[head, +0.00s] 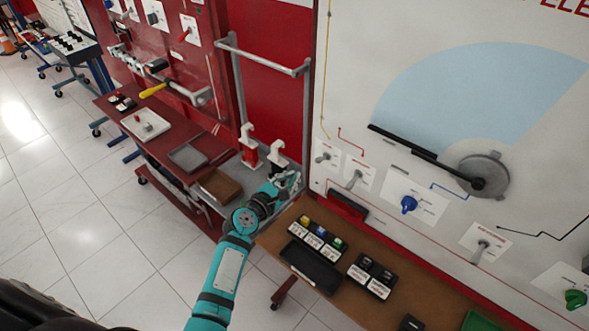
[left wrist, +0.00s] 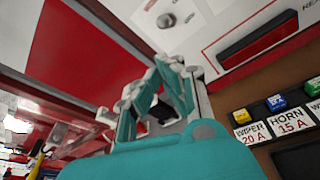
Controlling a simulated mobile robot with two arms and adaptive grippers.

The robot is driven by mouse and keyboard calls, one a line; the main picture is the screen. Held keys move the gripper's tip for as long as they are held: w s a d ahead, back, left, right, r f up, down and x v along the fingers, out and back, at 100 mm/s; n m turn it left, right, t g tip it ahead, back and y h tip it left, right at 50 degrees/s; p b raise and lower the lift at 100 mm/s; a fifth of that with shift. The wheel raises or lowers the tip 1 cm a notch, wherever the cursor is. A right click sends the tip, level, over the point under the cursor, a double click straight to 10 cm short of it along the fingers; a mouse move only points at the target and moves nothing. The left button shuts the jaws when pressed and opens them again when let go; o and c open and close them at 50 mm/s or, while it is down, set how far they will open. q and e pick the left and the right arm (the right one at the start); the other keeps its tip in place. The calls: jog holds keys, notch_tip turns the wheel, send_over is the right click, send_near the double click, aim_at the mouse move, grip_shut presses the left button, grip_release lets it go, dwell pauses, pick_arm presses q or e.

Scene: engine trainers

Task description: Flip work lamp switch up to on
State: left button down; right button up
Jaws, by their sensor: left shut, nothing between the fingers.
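Several toggle switches on white plates sit along the lower part of the white panel: a left one (head: 322,158), a second one (head: 354,178) and a right one (head: 481,250). Their labels are too small to read, so I cannot tell which is the work lamp switch. My left gripper (head: 291,181) is shut and empty, below and left of the leftmost switch and apart from it. In the left wrist view its fingers (left wrist: 155,95) are close together, and a switch on a white plate (left wrist: 166,20) is beyond them. My right gripper is not in view.
A brown shelf below the panel holds labelled fuse blocks (head: 318,238) and a black tray (head: 310,266). A blue knob (head: 409,204) and a green knob (head: 576,298) stick out. A red cart (head: 160,150) stands left.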

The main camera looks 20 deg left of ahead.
pick_arm(q)
jog(key=s+d+f+m+g+h+p, duration=0.1)
jog(key=s+d+m+g, duration=0.25)
jog(key=s+m, duration=0.55)
jog(key=s+d+f+m+g, duration=0.15)
jog(key=s+m+g, duration=0.25)
jog(key=s+m, duration=0.6)
jog(key=s+a+r+m+g+y, duration=0.1)
jog(key=s+a+m+g+y, duration=0.1)
jog(key=s+m, duration=0.45)
jog(key=s+a+r+m+g+y, duration=0.15)
jog(key=s+m, duration=0.25)
jog(key=s, duration=0.5)
notch_tip(320, 180, down, 30)
jog(key=s+g+b, duration=0.2)
jog(key=b, duration=0.3)
jog(key=s+a+f+b, duration=0.1)
jog(key=s+f+b, duration=0.1)
jog(key=s+f, duration=0.6)
jog(key=s+a+f+m+g+b, duration=0.1)
jog(key=s+a+f+b, duration=0.1)
jog(key=s+f, duration=0.7)
notch_tip(320, 180, down, 5)
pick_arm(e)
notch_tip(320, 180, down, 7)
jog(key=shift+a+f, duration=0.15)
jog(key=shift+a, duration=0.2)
